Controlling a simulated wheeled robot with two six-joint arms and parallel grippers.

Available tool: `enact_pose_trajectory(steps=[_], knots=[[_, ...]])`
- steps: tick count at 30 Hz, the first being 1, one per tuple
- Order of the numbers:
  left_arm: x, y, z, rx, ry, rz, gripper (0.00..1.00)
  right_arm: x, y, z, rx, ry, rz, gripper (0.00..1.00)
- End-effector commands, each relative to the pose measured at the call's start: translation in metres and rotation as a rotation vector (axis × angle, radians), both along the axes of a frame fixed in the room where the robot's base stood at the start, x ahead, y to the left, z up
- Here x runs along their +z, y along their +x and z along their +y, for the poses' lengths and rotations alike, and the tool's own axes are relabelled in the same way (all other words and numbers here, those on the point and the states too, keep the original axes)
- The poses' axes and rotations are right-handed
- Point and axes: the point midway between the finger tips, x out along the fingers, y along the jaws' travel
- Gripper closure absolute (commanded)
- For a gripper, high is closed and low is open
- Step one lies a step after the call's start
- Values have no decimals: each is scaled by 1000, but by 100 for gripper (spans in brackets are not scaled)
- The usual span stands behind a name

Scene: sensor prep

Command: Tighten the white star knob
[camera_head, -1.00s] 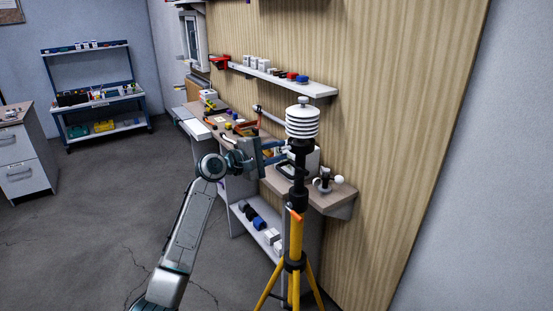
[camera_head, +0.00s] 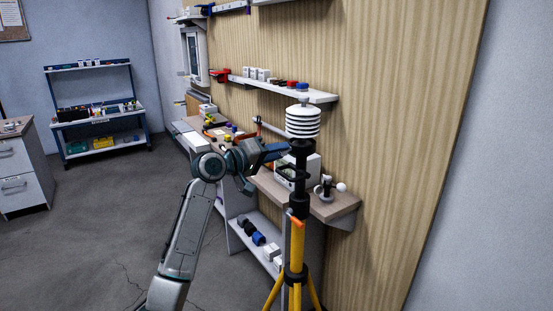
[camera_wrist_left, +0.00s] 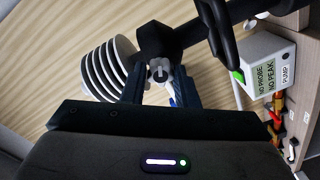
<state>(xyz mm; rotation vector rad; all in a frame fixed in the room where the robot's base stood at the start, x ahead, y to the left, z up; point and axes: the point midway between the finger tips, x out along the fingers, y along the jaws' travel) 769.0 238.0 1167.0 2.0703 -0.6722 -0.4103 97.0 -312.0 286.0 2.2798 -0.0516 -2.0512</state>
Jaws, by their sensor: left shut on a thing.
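A white louvred sensor shield (camera_head: 303,122) stands on a black post over a yellow tripod (camera_head: 296,241). The shield shows tilted in the left wrist view (camera_wrist_left: 107,70). In that view a small pale star knob (camera_wrist_left: 158,71) sits on the black clamp (camera_wrist_left: 165,42) beside the shield. My left gripper (camera_wrist_left: 159,84) has one finger on each side of the knob and is shut on it. In the head view my left gripper (camera_head: 284,149) reaches the post just below the shield; the knob is too small to make out there. My right gripper is out of view.
A bench (camera_head: 334,208) behind the tripod holds a white box and a small stand with a white ball. The box is labelled "PUMP" in the wrist view (camera_wrist_left: 266,62). A wall shelf (camera_head: 318,95) hangs above. Open floor (camera_head: 90,215) lies left.

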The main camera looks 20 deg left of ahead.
Motion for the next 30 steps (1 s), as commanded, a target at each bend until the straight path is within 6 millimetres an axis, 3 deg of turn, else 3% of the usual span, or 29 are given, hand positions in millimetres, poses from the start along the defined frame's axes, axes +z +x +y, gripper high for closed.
enact_pose_trajectory(steps=[24, 25, 28, 30], knots=[[-2, 0, 0, -1, 97, -69, 96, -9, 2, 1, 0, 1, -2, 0], [-2, 0, 0, -1, 97, -69, 69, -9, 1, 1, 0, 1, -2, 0], [-2, 0, 0, -2, 96, -70, 51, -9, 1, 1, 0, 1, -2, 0], [-2, 0, 0, -1, 96, -71, 51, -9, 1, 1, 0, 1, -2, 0]])
